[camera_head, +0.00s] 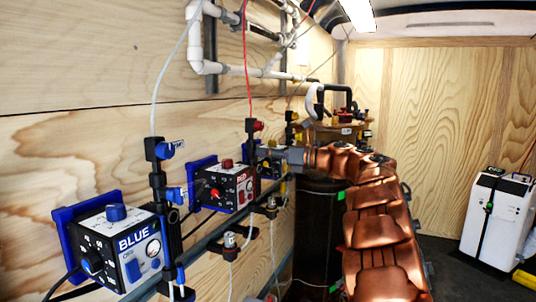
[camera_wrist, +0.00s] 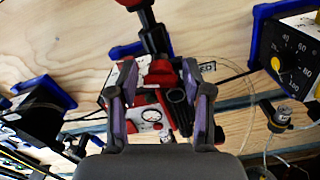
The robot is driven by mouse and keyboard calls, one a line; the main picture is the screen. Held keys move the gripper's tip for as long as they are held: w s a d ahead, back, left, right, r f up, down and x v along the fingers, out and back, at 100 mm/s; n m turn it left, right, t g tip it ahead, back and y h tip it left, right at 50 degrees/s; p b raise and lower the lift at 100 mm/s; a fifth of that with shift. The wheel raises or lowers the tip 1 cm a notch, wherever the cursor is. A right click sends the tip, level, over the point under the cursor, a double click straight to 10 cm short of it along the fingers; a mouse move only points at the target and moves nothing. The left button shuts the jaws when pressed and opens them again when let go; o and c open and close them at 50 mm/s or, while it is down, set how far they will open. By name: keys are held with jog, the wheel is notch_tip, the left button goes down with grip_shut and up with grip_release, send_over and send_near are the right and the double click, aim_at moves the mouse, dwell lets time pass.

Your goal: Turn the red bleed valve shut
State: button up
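The red-labelled control box (camera_head: 232,186) is on the left wall, with a red knob on top and a dial on its face. Above it, a black fitting with a red valve handle (camera_head: 257,125) sits under a red tube. My gripper (camera_head: 280,156) is right of the box. In the wrist view my gripper (camera_wrist: 158,72) is open, its two fingers apart. The red-labelled box (camera_wrist: 150,118) and a red part (camera_wrist: 161,73) show between the fingers. A black fitting with a red end (camera_wrist: 150,30) rises beyond them. I cannot tell whether the fingers touch anything.
The blue-labelled box (camera_head: 118,245) is nearer on the wall, with blue valve handles (camera_head: 172,149) beside it. A yellow-knobbed box (camera_wrist: 293,55) is at right in the wrist view. A rail (camera_head: 210,240) runs below the boxes. A white unit (camera_head: 497,222) stands at the right.

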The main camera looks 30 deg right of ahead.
jog(key=shift+o, duration=0.5)
jog(key=shift+s+d, duration=0.1)
jog(key=v, duration=1.1)
jog(key=shift+s+d, duration=0.25)
jog(key=shift+s, duration=0.1)
jog(key=shift+f, duration=0.1)
jog(key=shift+c, duration=0.2)
